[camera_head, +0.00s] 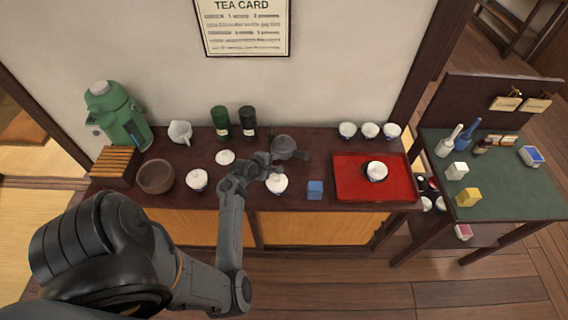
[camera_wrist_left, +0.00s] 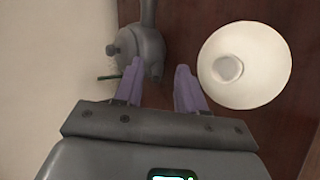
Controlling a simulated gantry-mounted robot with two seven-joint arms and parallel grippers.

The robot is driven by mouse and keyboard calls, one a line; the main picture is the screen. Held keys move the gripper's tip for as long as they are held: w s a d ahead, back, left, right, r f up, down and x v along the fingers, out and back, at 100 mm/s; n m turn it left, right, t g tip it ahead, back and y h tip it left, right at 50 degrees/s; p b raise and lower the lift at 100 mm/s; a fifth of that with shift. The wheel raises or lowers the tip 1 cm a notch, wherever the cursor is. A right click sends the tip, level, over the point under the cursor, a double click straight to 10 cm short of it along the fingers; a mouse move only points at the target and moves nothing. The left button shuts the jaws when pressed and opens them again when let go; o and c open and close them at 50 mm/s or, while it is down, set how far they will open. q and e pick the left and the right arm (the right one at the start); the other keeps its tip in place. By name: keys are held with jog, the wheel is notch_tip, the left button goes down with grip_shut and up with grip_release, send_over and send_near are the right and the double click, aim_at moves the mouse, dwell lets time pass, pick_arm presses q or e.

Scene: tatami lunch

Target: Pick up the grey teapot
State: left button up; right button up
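The grey teapot (camera_head: 284,146) stands on the dark counter near the wall, just beyond my left gripper (camera_head: 274,162). In the left wrist view the teapot (camera_wrist_left: 143,47) lies ahead of the fingers, mostly towards the left finger, with its handle pointing to the top edge. My left gripper (camera_wrist_left: 160,72) is open there, with nothing visible held between its fingers. Whether a finger touches the teapot, I cannot tell. My right gripper is in neither view.
A blue block (camera_head: 315,189) and red tray (camera_head: 348,182) are to the right. Dark canisters (camera_head: 248,122) stand left of the teapot.

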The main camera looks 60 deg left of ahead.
aim_at(295, 153)
pick_arm(q)
jog(key=shift+n+t, duration=0.3)
jog(key=shift+t, duration=0.2)
jog(key=w+f+b, duration=0.1)
jog(key=w, duration=0.2)
jog(key=w+a+f+b, duration=0.1)
jog(key=w+b, duration=0.1)
jog(key=w, duration=0.1)
jog(key=w+a+f+b, duration=0.1)
jog(key=w+f, duration=0.1)
jog(key=w, duration=0.1)
jog(key=shift+w, duration=0.15)
jog(key=shift+w+a+f+b, duration=0.25)
jog(key=shift+w+f+b, duration=0.15)
jog(key=shift+f+b, duration=0.05)
jog(key=b+x, duration=0.1)
jog(key=x, duration=0.3)
jog(key=shift+a+r, duration=0.15)
jog(key=shift+a, duration=0.05)
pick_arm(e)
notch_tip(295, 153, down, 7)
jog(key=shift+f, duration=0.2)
pick_arm(q)
jog(key=shift+c, duration=0.5)
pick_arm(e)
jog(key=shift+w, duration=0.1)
